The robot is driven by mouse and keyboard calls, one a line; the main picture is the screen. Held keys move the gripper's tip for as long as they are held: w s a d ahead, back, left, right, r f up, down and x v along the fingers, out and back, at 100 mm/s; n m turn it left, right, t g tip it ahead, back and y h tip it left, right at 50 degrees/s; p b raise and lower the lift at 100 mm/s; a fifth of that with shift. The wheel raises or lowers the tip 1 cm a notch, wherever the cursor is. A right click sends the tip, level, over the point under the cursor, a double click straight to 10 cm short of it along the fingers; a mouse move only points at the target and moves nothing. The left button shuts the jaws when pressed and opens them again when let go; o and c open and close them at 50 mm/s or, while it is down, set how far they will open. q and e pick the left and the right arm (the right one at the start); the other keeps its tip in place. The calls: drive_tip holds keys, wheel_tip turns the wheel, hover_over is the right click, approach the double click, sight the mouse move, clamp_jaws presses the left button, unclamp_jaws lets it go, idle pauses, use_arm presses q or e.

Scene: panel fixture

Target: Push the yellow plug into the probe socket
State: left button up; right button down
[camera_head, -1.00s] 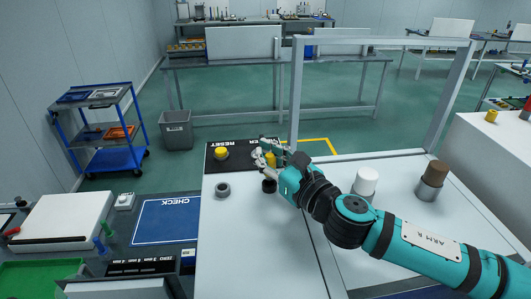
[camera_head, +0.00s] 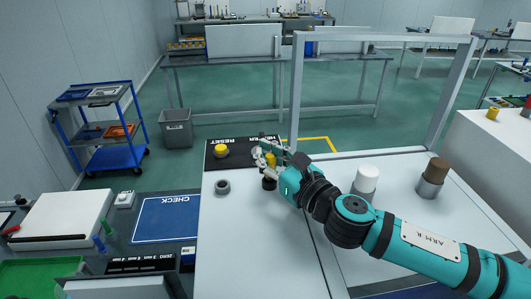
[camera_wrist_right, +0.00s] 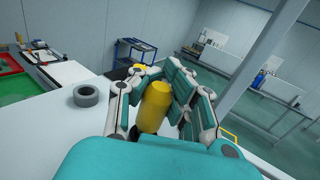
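The yellow plug (camera_head: 270,159) stands roughly upright between the fingers of my right gripper (camera_head: 273,158). It is also in the right wrist view (camera_wrist_right: 155,107), with a finger against each side, so the gripper (camera_wrist_right: 155,98) is shut on it. A dark round socket (camera_head: 269,184) is directly below the plug in the head view. The fingers partly cover the plug's lower end, so I cannot tell how deep it sits. A grey ring-shaped socket (camera_head: 222,187), open at the top, stands to the left; it also shows in the wrist view (camera_wrist_right: 87,95). My left gripper is not in view.
A black panel (camera_head: 240,156) with a yellow button (camera_head: 220,151) lies behind the plug. A white plug (camera_head: 366,177) and a brown plug (camera_head: 436,170) stand in holders to the right. A metal frame (camera_head: 296,90) rises behind. The white panel's front is clear.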

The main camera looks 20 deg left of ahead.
drive_tip(key=shift+f+b, duration=0.7)
drive_tip(key=shift+f, duration=0.3)
drive_tip(key=c, duration=1.3)
unclamp_jaws()
drive_tip(key=shift+c, duration=0.2)
drive_tip(key=shift+d, duration=0.1)
